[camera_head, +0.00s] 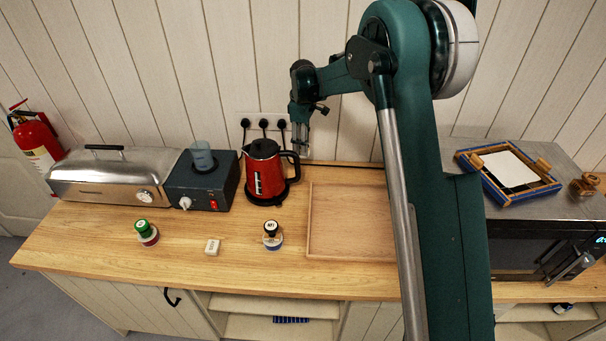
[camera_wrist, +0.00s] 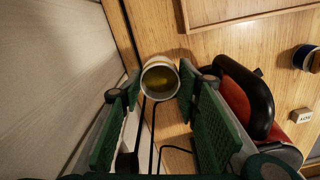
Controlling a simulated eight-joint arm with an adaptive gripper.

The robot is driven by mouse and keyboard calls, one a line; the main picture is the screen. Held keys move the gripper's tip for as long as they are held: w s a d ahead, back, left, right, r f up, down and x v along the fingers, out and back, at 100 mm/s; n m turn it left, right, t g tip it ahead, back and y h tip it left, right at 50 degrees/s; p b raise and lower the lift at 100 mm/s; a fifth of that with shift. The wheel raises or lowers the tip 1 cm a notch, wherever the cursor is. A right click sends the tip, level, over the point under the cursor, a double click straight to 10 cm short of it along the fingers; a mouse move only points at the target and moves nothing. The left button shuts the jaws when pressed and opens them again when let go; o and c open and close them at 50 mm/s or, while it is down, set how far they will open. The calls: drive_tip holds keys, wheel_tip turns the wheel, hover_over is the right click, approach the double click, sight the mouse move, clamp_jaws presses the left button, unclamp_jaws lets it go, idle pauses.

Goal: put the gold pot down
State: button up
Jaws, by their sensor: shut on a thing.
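The gold pot (camera_wrist: 160,80) is a small round white-walled pot with gold-yellow inside, seen open end on in the wrist view. My gripper (camera_wrist: 158,92) is shut on it, with one green-padded finger on each side. In the head view my gripper (camera_head: 301,138) hangs by the back wall, just right of and behind the red kettle (camera_head: 265,170). The pot cannot be made out clearly there. I cannot tell its exact height above the wooden counter (camera_head: 110,245).
A shallow wooden tray (camera_head: 310,222) lies right of the kettle, partly behind my arm. A black-topped blue pot (camera_head: 272,235), a white block (camera_head: 212,247) and a green-topped red pot (camera_head: 147,233) stand along the front.

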drive_tip(key=shift+f, duration=0.15)
drive_tip(key=shift+f, duration=3)
drive_tip(key=shift+f, duration=1.85)
drive_tip(key=shift+f, duration=0.25)
drive_tip(key=o, duration=0.9)
drive_tip(key=shift+r, duration=0.1)
drive_tip(key=shift+r, duration=0.1)
wheel_tip(320, 180, up, 12)
drive_tip(key=shift+r, duration=0.1)
